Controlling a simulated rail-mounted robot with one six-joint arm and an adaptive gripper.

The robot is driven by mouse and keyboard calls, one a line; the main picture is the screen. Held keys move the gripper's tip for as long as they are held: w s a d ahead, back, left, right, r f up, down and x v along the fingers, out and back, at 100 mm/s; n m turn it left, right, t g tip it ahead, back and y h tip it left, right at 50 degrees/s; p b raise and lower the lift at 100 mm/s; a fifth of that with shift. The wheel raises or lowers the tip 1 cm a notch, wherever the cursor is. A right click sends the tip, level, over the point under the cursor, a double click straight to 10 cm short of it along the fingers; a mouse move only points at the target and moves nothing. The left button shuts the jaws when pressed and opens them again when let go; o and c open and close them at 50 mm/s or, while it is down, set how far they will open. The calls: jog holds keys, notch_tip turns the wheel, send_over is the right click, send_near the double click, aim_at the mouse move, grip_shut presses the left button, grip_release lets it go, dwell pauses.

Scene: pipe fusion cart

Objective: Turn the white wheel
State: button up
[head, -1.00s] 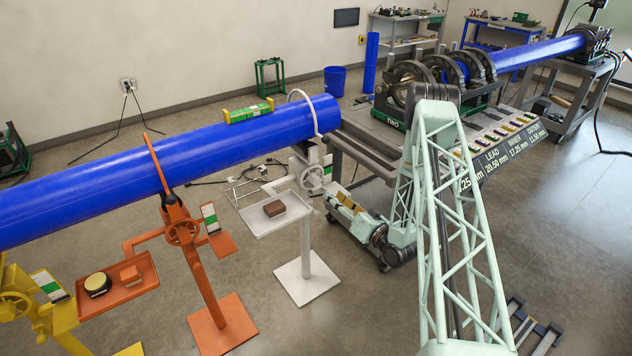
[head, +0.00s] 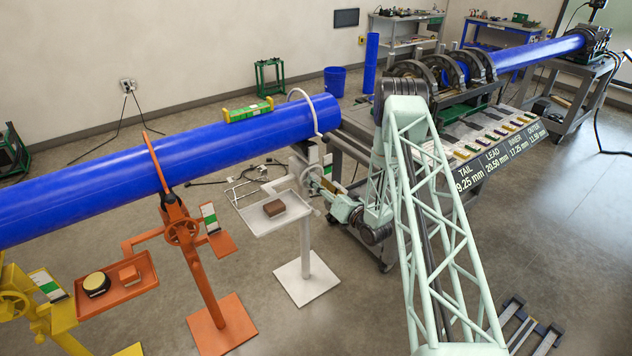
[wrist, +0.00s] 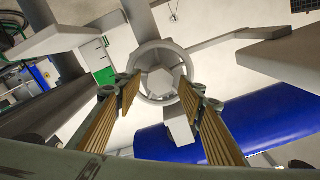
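The white wheel (head: 311,176) is on the white stand (head: 305,235) under the near end of the blue pipe. In the wrist view the wheel (wrist: 160,78) is a round rim with a hub, face-on and just beyond my fingertips. My gripper (wrist: 162,98) is open, with its tan-padded fingers spread to either side of the wheel's lower part. No contact with the rim is clear. In the head view my gripper (head: 327,186) is close on the wheel's right side, partly covered by my arm.
The white stand's tray (head: 260,222) with a brown block (head: 274,208) is left of the wheel. The blue pipe (head: 230,145) runs above. The orange stand (head: 205,270) stands farther left. The fusion cart (head: 355,150) is behind my arm.

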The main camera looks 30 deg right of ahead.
jog(key=shift+w+a, duration=0.15)
jog(key=shift+w, duration=0.95)
jog(key=c, duration=1.1)
